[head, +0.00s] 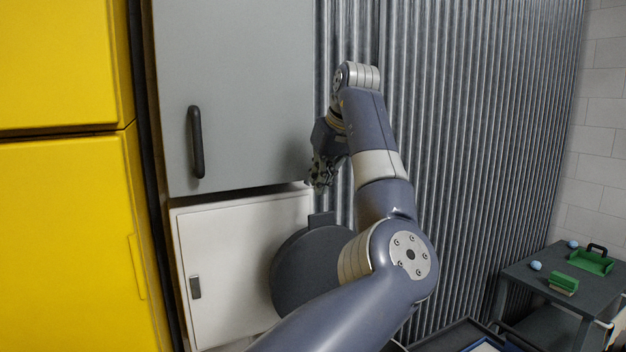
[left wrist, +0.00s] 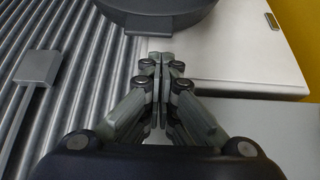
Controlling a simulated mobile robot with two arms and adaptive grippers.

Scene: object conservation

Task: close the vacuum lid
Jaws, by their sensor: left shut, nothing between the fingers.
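The vacuum lid (head: 300,268) is a dark grey round disc with a small tab on its upper edge. In the head view it stands raised in front of the white cabinet, and my left arm hides its right part. In the left wrist view the lid (left wrist: 165,18) is at the top, with its tab pointing toward my fingers. My left gripper (head: 320,182) is shut and empty, above the tab and apart from it. Its closed fingertips show in the left wrist view (left wrist: 160,60), just short of the lid. The vacuum's body is hidden. My right gripper is not in view.
A grey cabinet door (head: 245,90) with a black handle is left of my gripper, above a white cabinet (head: 225,270). Yellow cabinets (head: 65,220) stand at far left. A corrugated metal wall (head: 470,130) is behind. A dark cart (head: 545,275) with green items is at right.

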